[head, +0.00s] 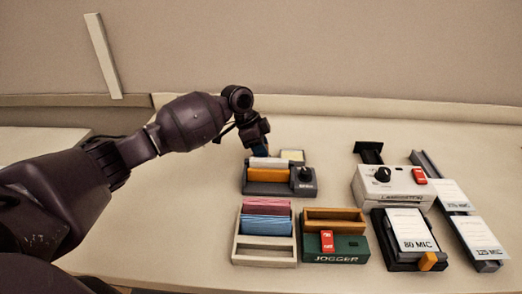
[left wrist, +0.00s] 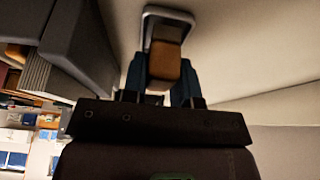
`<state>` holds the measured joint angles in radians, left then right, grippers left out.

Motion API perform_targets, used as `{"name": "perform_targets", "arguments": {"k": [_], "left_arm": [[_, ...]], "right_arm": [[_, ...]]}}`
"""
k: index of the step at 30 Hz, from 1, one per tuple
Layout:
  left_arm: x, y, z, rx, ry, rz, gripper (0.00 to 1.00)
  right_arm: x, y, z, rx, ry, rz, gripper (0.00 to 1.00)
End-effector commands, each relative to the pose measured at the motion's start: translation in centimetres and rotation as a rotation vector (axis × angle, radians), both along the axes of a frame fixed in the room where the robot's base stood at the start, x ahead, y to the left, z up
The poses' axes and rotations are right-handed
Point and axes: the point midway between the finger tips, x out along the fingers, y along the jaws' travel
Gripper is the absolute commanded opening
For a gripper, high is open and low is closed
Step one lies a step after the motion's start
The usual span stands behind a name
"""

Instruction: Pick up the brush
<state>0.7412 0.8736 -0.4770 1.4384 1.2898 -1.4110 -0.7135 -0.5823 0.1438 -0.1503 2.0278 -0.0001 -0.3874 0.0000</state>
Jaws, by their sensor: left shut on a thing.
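My left gripper (head: 259,148) reaches down behind a grey device at the middle of the table. In the left wrist view its blue fingers (left wrist: 161,82) are shut on a brown block-like thing, which I take to be the brush (left wrist: 165,60). The brush's far end lies in front of or within a grey rounded frame (left wrist: 168,11); I cannot tell whether they touch. In the head view the brush is hidden behind the device and the fingers. My right gripper is not in view.
Nearer are a compartment tray (head: 265,254) and the green jogger (head: 349,248). A white laminator (head: 391,186) and labelled trays stand right. The table behind is clear.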

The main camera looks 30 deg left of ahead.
Motion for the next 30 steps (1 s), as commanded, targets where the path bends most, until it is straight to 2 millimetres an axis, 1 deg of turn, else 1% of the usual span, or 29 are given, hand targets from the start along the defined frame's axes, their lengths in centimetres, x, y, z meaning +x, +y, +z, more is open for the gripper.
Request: {"name": "perform_targets", "arguments": {"k": [5, 8, 12, 18, 21, 24, 27, 30], "left_arm": [[0.1, 0.0, 3.2, 0.0, -0.008, -0.001, 0.04], [0.1, 0.0, 5.7, 0.001, -0.009, -0.001, 0.04], [0.1, 0.0, 9.4, 0.0, -0.009, 0.0, 0.04], [0.1, 0.0, 14.3, -0.001, -0.008, 0.0, 0.04], [0.1, 0.0, 16.2, 0.0, -0.006, 0.0, 0.04], [0.0, 0.0, 17.6, 0.0, -0.004, -0.001, 0.04], [0.0, 0.0, 18.6, 0.0, -0.004, 0.0, 0.04], [0.0, 0.0, 19.2, 0.0, -0.002, 0.0, 0.04]], "right_arm": [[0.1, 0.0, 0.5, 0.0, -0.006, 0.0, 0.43], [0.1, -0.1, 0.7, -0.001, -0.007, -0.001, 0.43], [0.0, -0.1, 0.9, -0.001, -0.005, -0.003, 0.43], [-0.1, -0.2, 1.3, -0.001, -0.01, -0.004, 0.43], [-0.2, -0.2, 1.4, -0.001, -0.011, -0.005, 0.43], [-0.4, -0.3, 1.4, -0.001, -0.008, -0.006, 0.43], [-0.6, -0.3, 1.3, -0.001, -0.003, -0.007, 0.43], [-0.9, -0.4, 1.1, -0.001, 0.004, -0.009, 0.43]]}}
